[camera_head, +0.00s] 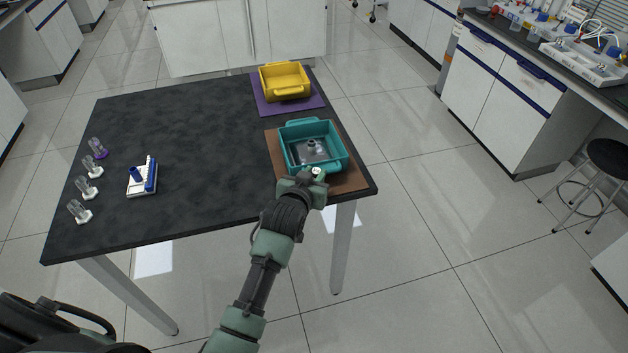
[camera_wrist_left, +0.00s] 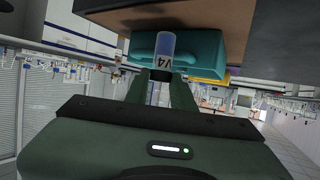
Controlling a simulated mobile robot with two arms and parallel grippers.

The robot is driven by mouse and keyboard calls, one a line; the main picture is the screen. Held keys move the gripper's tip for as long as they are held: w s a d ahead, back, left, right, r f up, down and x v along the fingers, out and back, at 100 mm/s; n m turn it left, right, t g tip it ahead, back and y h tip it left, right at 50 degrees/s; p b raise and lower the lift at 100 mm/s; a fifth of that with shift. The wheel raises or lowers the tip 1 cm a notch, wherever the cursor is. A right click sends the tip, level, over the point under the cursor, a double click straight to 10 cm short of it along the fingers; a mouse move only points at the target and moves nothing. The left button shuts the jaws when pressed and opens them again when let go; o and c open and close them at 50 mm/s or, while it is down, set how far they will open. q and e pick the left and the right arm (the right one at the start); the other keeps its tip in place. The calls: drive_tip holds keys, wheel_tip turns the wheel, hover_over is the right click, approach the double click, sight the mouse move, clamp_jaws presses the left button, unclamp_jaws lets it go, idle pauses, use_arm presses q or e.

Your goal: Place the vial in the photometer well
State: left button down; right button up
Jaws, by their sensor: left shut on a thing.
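My left gripper (camera_head: 312,176) is at the front rim of a teal bin. In the left wrist view the gripper (camera_wrist_left: 161,82) is shut on a vial (camera_wrist_left: 164,52) marked V4, with a blue upper part and a clear lower part between the fingers. In the head view the gripper mostly hides the vial. A small white and blue device (camera_head: 149,178) with an upright blue cylinder stands on the left of the table. A grey block (camera_head: 322,155) with a dark round feature lies inside the teal bin. I cannot tell surely which is the photometer. My right gripper is not in view.
The teal bin (camera_head: 335,133) sits on a brown mat (camera_head: 352,181) at the table's right edge. A yellow bin (camera_head: 284,94) sits on a purple mat (camera_head: 261,98) behind. The dark table's middle (camera_head: 205,140) is clear.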

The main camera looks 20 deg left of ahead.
use_arm(q)
drive_tip(key=shift+f, duration=1.3)
drive_tip(key=shift+f, duration=0.2)
drive_tip(key=c, duration=1.2)
unclamp_jaws()
drive_tip(key=shift+r, duration=0.15)
drive_tip(key=shift+s+r, duration=0.1)
drive_tip(key=b+v, duration=0.1)
drive_tip(key=v, duration=1)
drive_tip(key=shift+s+r, duration=0.2)
drive_tip(key=shift+s, duration=0.15)
